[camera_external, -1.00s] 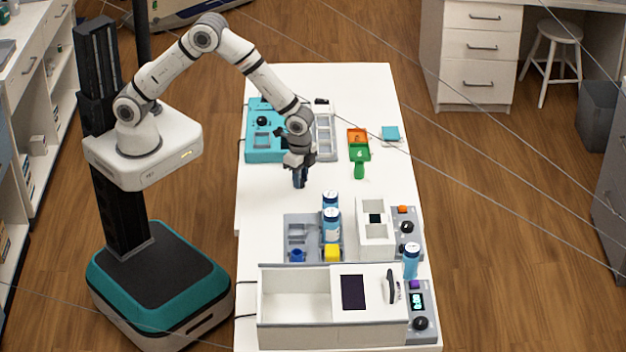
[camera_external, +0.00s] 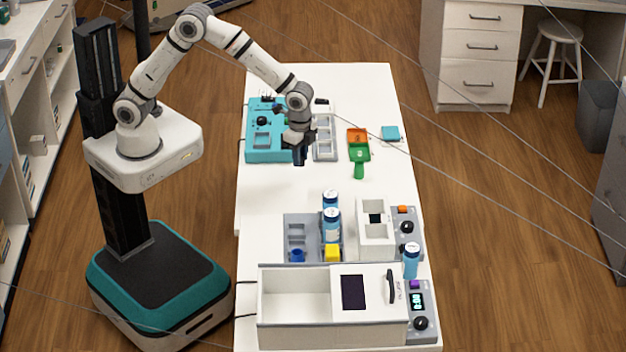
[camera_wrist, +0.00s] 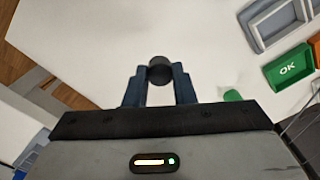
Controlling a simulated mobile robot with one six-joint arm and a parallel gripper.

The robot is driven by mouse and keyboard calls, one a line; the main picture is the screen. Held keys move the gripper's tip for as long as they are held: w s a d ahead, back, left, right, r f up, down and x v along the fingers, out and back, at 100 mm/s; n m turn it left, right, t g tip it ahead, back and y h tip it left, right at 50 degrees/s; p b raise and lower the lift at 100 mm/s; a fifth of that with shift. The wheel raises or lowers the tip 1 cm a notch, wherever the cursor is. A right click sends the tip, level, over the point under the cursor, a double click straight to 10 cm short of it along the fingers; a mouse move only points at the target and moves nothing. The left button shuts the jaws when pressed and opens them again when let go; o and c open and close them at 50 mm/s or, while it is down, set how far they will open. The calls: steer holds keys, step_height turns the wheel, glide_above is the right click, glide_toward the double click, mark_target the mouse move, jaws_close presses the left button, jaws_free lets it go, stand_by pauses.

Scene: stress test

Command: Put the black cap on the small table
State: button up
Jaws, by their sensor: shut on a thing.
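The black cap (camera_wrist: 160,70) is a small dark round piece between my two fingertips in the wrist view. My gripper (camera_wrist: 160,82) is shut on it. In the external view my gripper (camera_external: 300,158) points down over the white table (camera_external: 270,188), near the front edge of the teal device, and the cap is too small to make out there. The cap appears to be held above the table, with clear white surface under and beyond it. I cannot tell a separate small table from the long white table.
The teal device (camera_external: 256,150) and grey tray (camera_external: 324,152) stand behind my gripper. The table's middle is clear.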

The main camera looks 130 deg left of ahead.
steer(key=shift+r, duration=0.9)
steer(key=w+d+r+m+p, duration=0.1)
steer(key=w+d+r, duration=0.1)
steer(key=w+d, duration=0.3)
steer(key=w+d+r+p, duration=0.1)
steer(key=w+d+r, duration=0.15)
steer(key=d, duration=0.55)
step_height(320, 180, up, 3)
steer(key=p, duration=0.1)
glide_above(259, 227)
steer(key=shift+m, duration=0.4)
step_height(259, 227, down, 9)
steer(key=shift+f+p, duration=0.1)
steer(key=shift+p, duration=0.75)
steer(key=shift+f, duration=0.2)
steer(key=o, duration=1)
steer(key=shift+r, duration=0.1)
steer(key=shift+c, duration=0.2)
steer(key=shift+w, duration=0.1)
